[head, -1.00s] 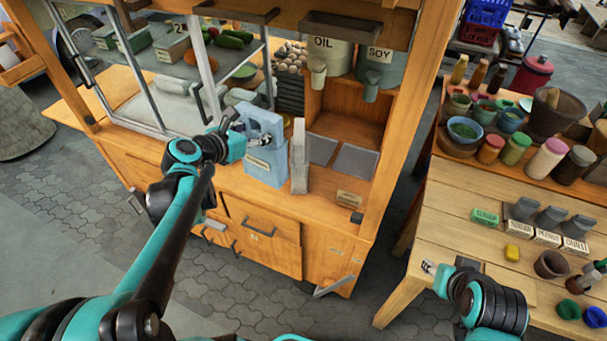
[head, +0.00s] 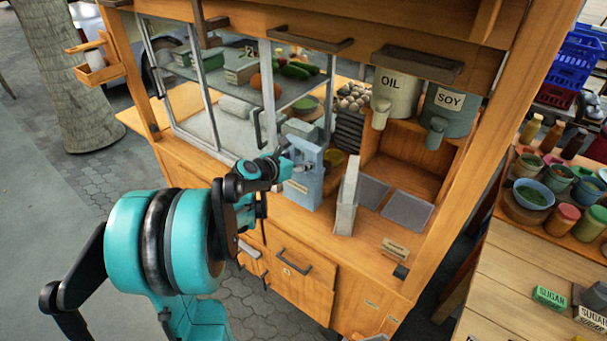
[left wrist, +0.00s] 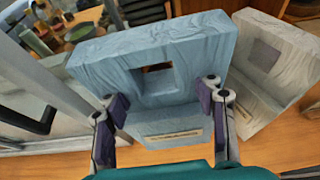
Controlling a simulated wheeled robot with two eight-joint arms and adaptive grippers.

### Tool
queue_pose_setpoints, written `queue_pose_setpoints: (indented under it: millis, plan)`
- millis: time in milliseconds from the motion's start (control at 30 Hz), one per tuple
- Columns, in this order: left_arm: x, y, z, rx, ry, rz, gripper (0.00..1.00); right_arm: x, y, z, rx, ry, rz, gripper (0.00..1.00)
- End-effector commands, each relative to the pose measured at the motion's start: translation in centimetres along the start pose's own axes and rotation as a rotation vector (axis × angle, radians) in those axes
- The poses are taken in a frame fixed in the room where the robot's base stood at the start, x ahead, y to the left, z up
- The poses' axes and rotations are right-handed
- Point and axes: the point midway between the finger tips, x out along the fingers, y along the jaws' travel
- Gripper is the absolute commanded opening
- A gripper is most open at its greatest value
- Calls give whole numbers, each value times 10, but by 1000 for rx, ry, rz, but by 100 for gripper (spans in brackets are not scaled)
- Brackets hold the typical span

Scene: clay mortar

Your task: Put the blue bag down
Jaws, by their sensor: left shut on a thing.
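The blue bag (head: 312,182) is upright at the counter of the wooden food stall in the head view. It has a square hole near its top and a small label low on its front. In the left wrist view the blue bag (left wrist: 205,50) fills the middle. My left gripper (head: 293,167) is at the bag's near upper side. In the wrist view the left gripper (left wrist: 162,112) has one finger on each side of the bag's front and is shut on it. I cannot tell whether the bag's base touches the counter. My right gripper is out of view.
A pale grey bag (head: 346,200) stands just right of the blue bag. Two grey panels (head: 408,209) lie on the counter farther right. Oil (head: 396,95) and soy (head: 447,108) dispensers are behind. A glass case is at left; a side table with bowls is at right.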

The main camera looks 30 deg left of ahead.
Motion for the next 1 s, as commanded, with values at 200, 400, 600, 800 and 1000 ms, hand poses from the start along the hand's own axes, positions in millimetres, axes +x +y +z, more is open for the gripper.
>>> queue_pose_setpoints:
  millis: [200,400,600,800,1000]
  plan:
    - [14,6,-5,0,0,0,23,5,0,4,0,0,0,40]
    - [25,6,-32,0,0,0,23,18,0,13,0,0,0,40]
    - [28,6,-40,0,0,0,23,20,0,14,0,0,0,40]
    - [29,6,-41,0,0,0,23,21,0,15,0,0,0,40]
    - [29,6,-42,0,0,0,77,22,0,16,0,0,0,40]
